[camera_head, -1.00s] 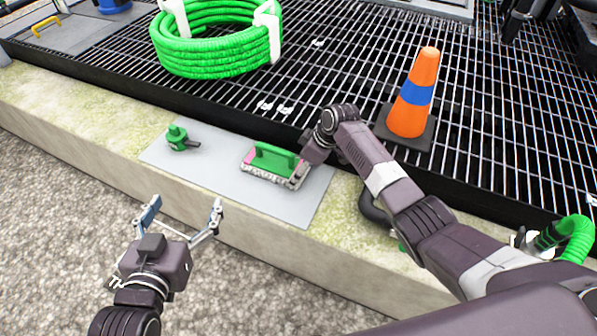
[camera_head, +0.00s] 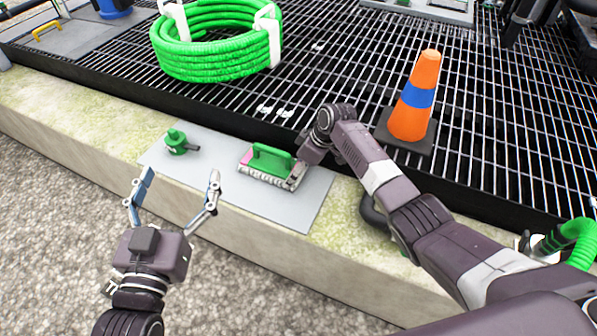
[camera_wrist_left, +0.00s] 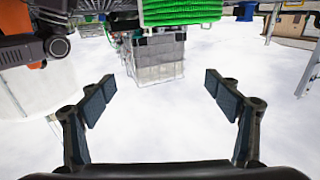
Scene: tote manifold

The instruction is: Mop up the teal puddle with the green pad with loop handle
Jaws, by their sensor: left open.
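The green pad with loop handle (camera_head: 268,160) rests on a flat grey plate (camera_head: 245,193) on the concrete ledge. It has a pale, shaggy underside and a pink patch at its left end. My right gripper (camera_head: 297,174) is at the pad's right end; its fingers are small and partly hidden, so its grip is unclear. My left gripper (camera_head: 180,178) is open and empty, in front of the plate's left part. Its spread fingers also show in the left wrist view (camera_wrist_left: 160,90), with nothing between them. I see no teal puddle in either view.
A green valve-like fitting (camera_head: 177,142) is on the plate's left end. Behind the ledge, dark grating holds a coiled green hose (camera_head: 215,55) and an orange cone with a blue band (camera_head: 412,105). A yellow handle (camera_head: 46,27) is at far left. Gravel lies in front.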

